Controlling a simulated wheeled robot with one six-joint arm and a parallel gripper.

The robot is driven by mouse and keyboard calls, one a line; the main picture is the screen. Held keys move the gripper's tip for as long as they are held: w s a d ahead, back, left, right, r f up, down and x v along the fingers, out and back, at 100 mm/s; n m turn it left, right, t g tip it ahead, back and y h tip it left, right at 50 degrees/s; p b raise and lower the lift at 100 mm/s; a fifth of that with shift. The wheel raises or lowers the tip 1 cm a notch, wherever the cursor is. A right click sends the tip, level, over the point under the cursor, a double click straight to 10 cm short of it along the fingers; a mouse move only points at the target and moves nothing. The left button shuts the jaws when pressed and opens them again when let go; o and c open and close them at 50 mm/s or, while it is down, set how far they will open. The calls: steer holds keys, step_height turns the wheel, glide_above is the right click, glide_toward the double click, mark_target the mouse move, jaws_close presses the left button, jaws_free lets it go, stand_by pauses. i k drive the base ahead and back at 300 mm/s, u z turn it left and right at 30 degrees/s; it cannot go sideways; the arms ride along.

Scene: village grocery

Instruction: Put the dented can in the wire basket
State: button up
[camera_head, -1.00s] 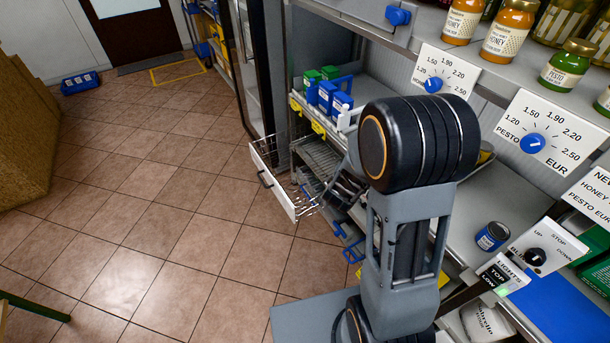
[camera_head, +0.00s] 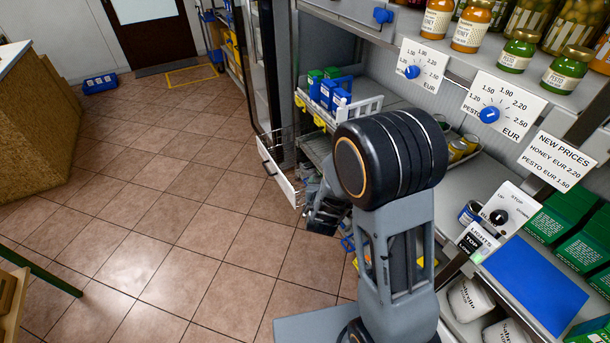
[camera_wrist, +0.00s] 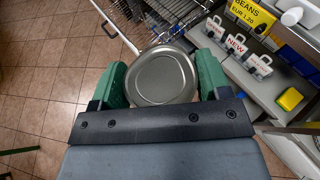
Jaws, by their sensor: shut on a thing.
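My gripper (camera_wrist: 160,85) has green fingers and is shut on a can (camera_wrist: 161,77), seen from its round metal end in the wrist view. The can's side is mostly hidden, so no dent shows. In the head view my dark gripper (camera_head: 326,208) is low, just right of the wire basket (camera_head: 278,170), and the can cannot be made out. The basket has a white front, and stands pulled out over the floor from the lower shelving. Part of it also shows at the top of the wrist view (camera_wrist: 116,27), beyond the can.
A blue can (camera_head: 470,213) stands on the counter, partly behind the control panel. Several cans (camera_head: 463,147) sit farther back.

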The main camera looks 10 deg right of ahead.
mark_target(296, 177)
steer(key=u, duration=0.7)
steer(key=i, duration=0.35)
steer(key=u, duration=0.65)
steer(key=i, duration=2.15)
steer(key=z, duration=0.9)
